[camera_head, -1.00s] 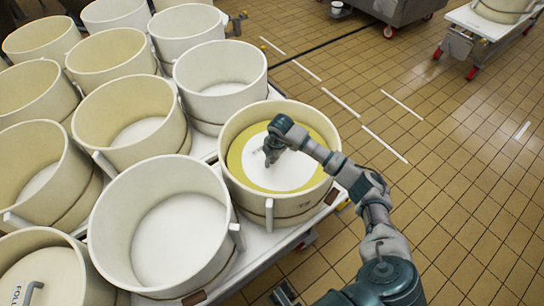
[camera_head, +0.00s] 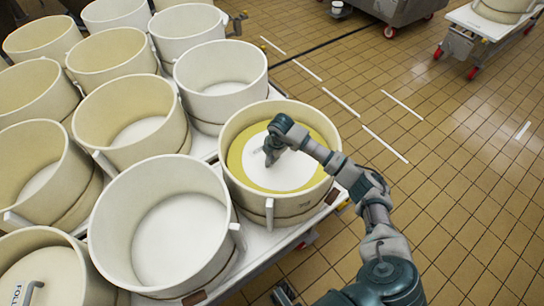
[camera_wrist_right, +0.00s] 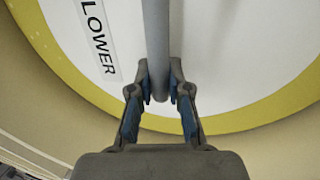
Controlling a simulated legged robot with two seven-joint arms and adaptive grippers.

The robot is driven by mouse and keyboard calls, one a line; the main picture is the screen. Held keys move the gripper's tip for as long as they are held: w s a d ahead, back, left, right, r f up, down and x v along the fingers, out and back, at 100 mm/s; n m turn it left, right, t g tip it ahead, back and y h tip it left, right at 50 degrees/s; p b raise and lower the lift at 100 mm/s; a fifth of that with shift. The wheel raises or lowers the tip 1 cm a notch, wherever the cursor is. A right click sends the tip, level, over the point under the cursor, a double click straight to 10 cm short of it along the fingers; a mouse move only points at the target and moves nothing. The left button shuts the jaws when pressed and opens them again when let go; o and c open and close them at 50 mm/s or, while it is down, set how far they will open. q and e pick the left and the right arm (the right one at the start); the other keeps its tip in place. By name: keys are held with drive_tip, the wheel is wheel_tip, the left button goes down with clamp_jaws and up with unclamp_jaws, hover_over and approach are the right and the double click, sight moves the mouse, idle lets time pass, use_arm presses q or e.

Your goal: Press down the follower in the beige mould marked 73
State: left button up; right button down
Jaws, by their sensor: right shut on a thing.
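The beige mould (camera_head: 228,172) stands at the right front corner of the group of moulds. Inside it, below the rim, lies the follower (camera_head: 300,174), a white disc with a yellow edge band. The follower fills the right wrist view (camera_wrist_right: 235,60), with a label reading "LOWER", its start cut off. My right gripper (camera_head: 270,158) reaches down into the mould. In the wrist view its fingers (camera_wrist_right: 171,95) are shut on the follower's grey bar handle (camera_wrist_right: 158,40). No number 73 can be read. My left gripper is not in view.
Several other cream moulds (camera_head: 105,195) crowd the white cart (camera_head: 262,242) to the left. Another mould with a follower (camera_head: 45,280) is at the bottom left. Open tiled floor (camera_head: 450,190) lies to the right, with another cart (camera_head: 480,22) at the top right.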

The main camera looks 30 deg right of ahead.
drive_tip(key=shift+s+f+p, duration=0.25)
drive_tip(key=shift+f+p, duration=0.1)
drive_tip(key=shift+f, duration=0.1)
drive_tip(key=c, duration=1.3)
unclamp_jaws()
drive_tip(key=shift+o, duration=1.3)
drive_tip(key=shift+w, duration=0.15)
drive_tip(key=shift+w+d, duration=0.1)
drive_tip(key=shift+d, duration=0.05)
drive_tip(key=shift+r, duration=0.15)
drive_tip(key=v, duration=1.1)
drive_tip(key=shift+r, duration=0.3)
